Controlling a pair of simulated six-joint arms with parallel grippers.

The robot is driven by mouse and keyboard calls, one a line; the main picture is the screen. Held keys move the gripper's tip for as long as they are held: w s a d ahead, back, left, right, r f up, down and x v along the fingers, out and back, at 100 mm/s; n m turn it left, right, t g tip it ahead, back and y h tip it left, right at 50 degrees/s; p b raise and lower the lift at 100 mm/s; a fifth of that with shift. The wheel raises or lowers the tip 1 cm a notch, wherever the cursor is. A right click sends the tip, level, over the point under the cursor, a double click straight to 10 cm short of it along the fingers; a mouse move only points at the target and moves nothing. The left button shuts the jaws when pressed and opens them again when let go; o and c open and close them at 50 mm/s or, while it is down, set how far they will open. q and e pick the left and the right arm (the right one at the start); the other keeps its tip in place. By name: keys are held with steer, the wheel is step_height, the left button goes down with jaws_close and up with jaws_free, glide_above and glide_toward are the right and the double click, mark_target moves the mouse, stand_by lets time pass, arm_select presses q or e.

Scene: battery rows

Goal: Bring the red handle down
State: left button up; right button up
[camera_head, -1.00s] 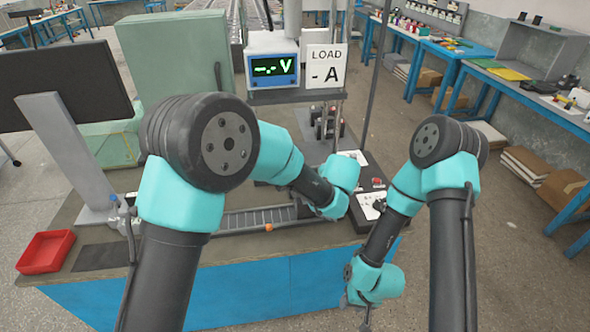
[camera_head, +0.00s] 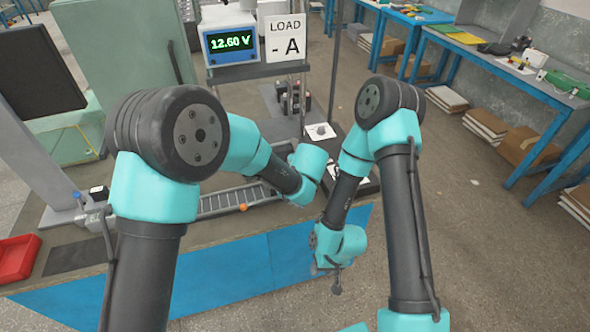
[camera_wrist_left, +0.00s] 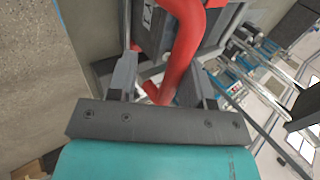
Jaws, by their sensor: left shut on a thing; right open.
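The red handle (camera_wrist_left: 182,60) is a bent red bar in the left wrist view, rising from a dark grey block. My left gripper (camera_wrist_left: 158,80) is shut on the red handle, whose lower end lies between the two fingers. In the head view the left gripper and the handle are hidden behind my left wrist at the bench's right end. My right gripper (camera_head: 336,285) hangs in front of the bench's blue front, pointing down, open and empty, and small in the picture.
A meter (camera_head: 231,44) reading 12.60 V stands behind the arms beside a LOAD sign (camera_head: 285,38) showing "- A". A slotted rail (camera_head: 235,200) with an orange ball (camera_head: 243,207) runs along the bench. A red tray (camera_head: 18,258) sits at the left.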

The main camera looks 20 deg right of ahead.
arm_select(q)
steer(key=shift+o, duration=1.3)
steer(key=shift+s+f, duration=0.2)
steer(key=shift+f, duration=0.15)
steer(key=shift+r, duration=0.1)
steer(key=v, duration=1.7)
steer(key=shift+r, duration=0.3)
